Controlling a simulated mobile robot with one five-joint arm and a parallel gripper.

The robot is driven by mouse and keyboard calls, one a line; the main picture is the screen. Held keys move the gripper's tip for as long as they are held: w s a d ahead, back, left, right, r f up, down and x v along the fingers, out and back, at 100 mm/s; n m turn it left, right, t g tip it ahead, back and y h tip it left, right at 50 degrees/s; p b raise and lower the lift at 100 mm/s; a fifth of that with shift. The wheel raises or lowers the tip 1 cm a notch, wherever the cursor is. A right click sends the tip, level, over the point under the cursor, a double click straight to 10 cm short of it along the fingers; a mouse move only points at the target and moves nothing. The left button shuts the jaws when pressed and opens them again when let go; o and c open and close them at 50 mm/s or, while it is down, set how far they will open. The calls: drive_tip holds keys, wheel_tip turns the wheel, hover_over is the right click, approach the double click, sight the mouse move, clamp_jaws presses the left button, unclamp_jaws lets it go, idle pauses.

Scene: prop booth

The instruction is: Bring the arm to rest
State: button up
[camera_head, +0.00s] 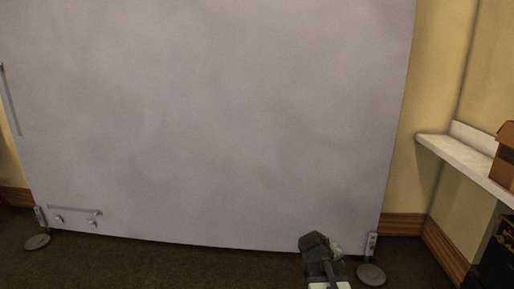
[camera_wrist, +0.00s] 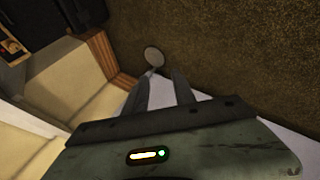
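My arm reaches up from the bottom edge of the head view, right of the middle. My gripper (camera_head: 318,243) is dark and stands in front of the lower edge of a large pale panel (camera_head: 210,120). In the wrist view my gripper (camera_wrist: 161,74) shows two grey fingers with a gap between their tips. Nothing is seen held between them. A round foot (camera_wrist: 153,56) of the panel lies beyond the fingertips in that view.
The panel stands on round feet, one at left (camera_head: 37,242) and one at right (camera_head: 371,274). A white shelf (camera_head: 465,158) with a cardboard box (camera_head: 505,157) is on the right wall. Dark carpet (camera_head: 170,266) lies clear in front of the panel.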

drive_tip(key=s+a+f+m+g+y+p, duration=0.1)
drive_tip(key=s+a+g+y, duration=0.15)
drive_tip(key=s+a, duration=0.5)
drive_tip(key=s+a+f+m+g+y+p, duration=0.15)
drive_tip(key=s+a+y, duration=0.25)
drive_tip(key=a, duration=0.6)
wheel_tip(320, 180, up, 37)
drive_tip(key=p, duration=3.6)
drive_tip(key=shift+w+f+n, duration=0.15)
drive_tip(key=shift+w+n, duration=0.05)
drive_tip(key=shift+n, duration=0.25)
drive_tip(key=shift+f, duration=0.1)
